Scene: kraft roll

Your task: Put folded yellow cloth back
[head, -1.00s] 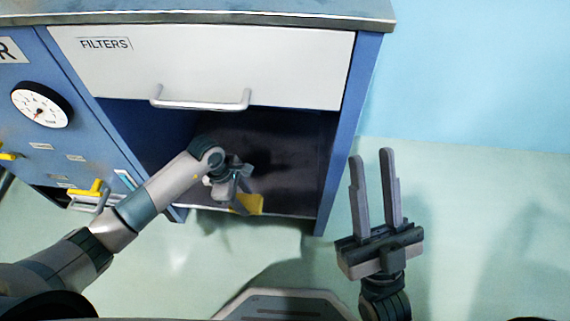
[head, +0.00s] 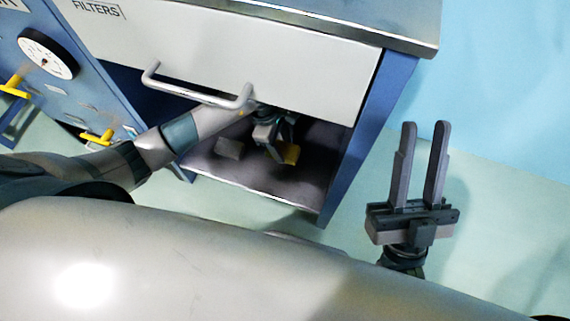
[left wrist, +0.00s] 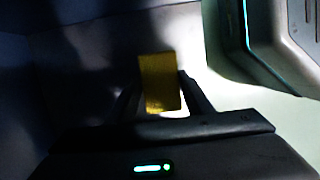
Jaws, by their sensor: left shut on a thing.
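The folded yellow cloth (head: 291,154) is inside the open compartment under the FILTERS drawer, at my left gripper (head: 279,155). In the left wrist view the cloth (left wrist: 159,82) sits between the two fingers of my left gripper (left wrist: 160,98), which is shut on it. I cannot tell whether the cloth touches the compartment floor (head: 270,190). My right gripper (head: 420,165) is outside the cabinet to the right, its two fingers apart and empty.
The cabinet's blue side wall (head: 365,135) bounds the compartment on the right.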

